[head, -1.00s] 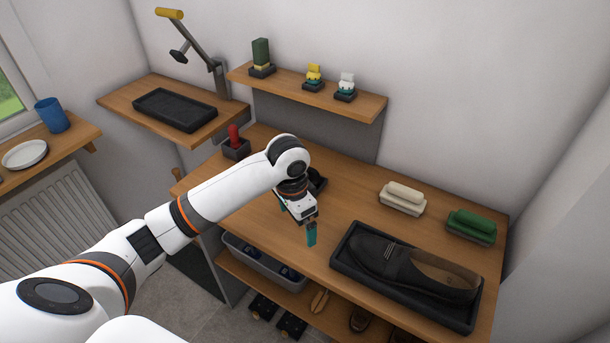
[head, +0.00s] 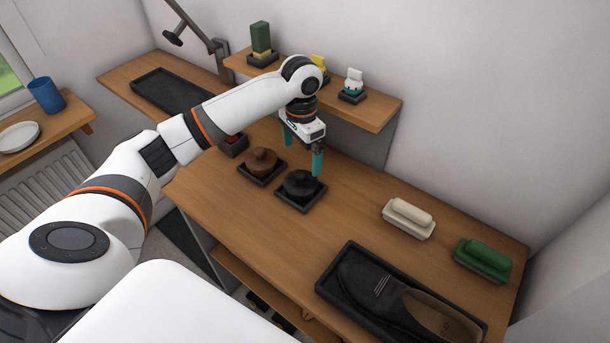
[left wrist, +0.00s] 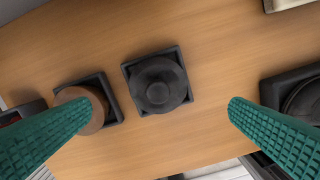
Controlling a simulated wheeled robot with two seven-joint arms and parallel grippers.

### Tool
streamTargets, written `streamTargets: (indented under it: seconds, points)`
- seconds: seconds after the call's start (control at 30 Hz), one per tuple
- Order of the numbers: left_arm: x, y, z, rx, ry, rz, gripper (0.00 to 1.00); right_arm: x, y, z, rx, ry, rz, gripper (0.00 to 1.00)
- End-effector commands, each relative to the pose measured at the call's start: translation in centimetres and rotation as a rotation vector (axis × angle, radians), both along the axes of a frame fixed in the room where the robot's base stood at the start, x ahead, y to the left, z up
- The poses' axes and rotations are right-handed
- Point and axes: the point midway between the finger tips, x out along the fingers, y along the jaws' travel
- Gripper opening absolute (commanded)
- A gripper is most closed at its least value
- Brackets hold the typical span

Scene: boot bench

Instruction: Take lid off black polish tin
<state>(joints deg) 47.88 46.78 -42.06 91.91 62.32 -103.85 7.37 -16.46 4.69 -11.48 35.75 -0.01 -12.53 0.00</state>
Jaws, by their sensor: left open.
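The black polish tin (head: 300,184), with a round knobbed lid on it, sits in a square black tray (head: 312,202) on the bench. It also shows in the left wrist view (left wrist: 158,84), near the middle and between my fingertips in the picture. My left gripper (head: 302,153) is open and empty, above and behind the black tin in the head view. Its teal fingers stand wide apart in the left wrist view (left wrist: 158,112), not touching the tin. My right gripper does not show.
A brown tin (head: 262,160) in its own tray stands just left of the black one. A shoe (head: 385,295) lies in a black tray at front right. Cream (head: 408,214) and green (head: 484,256) brushes stand on the right. The shelf (head: 375,115) overhangs behind my gripper.

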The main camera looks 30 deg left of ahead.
Motion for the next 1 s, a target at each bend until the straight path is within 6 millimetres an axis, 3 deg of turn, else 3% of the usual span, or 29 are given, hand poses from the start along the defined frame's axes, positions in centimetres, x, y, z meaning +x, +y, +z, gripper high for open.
streamTargets:
  seconds: [0.1, 0.23, 0.43, 0.7, 1.0]
  points:
    - [-0.1, 0.0, -2.0, 0.001, 0.004, -0.001, 1.00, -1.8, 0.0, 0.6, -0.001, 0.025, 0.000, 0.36]
    - [0.0, -0.1, -3.5, -0.001, 0.001, -0.001, 1.00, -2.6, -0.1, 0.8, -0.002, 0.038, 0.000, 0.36]
    - [0.1, 0.1, -5.0, 0.001, 0.002, -0.001, 1.00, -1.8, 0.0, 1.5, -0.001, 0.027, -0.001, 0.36]
    - [0.4, 0.2, -8.7, 0.000, 0.000, -0.002, 1.00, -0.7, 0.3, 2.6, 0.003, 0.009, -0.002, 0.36]
    - [0.4, 0.3, -9.3, 0.001, -0.001, -0.002, 0.98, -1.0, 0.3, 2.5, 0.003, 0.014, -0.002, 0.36]
